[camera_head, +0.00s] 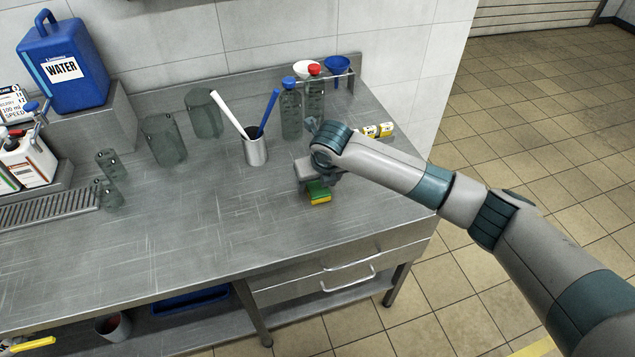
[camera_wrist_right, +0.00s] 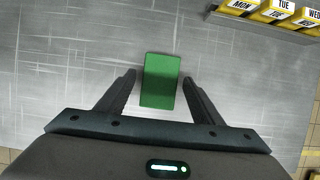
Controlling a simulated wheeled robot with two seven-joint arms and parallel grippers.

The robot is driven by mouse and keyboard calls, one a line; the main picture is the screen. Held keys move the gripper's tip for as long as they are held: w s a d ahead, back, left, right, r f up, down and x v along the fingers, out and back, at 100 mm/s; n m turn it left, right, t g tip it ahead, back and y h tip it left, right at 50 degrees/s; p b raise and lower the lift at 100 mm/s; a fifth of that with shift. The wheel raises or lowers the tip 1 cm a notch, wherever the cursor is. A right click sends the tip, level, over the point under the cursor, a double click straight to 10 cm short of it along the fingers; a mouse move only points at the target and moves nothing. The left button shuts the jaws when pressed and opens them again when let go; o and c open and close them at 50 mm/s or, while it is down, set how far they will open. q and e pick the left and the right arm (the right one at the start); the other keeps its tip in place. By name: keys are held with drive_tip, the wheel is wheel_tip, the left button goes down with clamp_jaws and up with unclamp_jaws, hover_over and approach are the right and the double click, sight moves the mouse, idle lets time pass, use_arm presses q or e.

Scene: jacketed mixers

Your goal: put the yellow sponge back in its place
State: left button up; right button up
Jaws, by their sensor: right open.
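The sponge (camera_head: 319,194) lies on the steel bench, right of the metal cup, with a green top and a yellow side below it. In the right wrist view only the green face of the sponge (camera_wrist_right: 160,82) shows, lying between the fingers. My right gripper (camera_head: 314,183) is over the sponge. In the wrist view my right gripper (camera_wrist_right: 159,77) is open, one finger on each side, with a gap to the sponge on both sides. My left gripper is not in view. I cannot make out a marked place for the sponge.
A metal cup (camera_head: 256,149) with a white and a blue stick stands left of my gripper. Bottles (camera_head: 291,112) and a funnel rack (camera_head: 340,76) stand behind it. Day-labelled yellow boxes (camera_wrist_right: 275,10) sit near the right edge. The bench front (camera_head: 180,240) is clear.

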drive_tip(key=b+v, duration=0.1)
drive_tip(key=v, duration=0.7)
drive_tip(key=shift+r+b, duration=0.35)
drive_tip(key=shift+r, duration=0.05)
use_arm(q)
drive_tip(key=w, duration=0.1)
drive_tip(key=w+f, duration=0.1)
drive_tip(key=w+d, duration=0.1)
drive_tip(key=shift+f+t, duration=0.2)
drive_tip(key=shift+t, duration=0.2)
use_arm(e)
drive_tip(key=v, duration=0.3)
drive_tip(key=shift+s+r, duration=0.2)
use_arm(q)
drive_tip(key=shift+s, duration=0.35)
use_arm(e)
drive_tip(key=shift+f, duration=0.1)
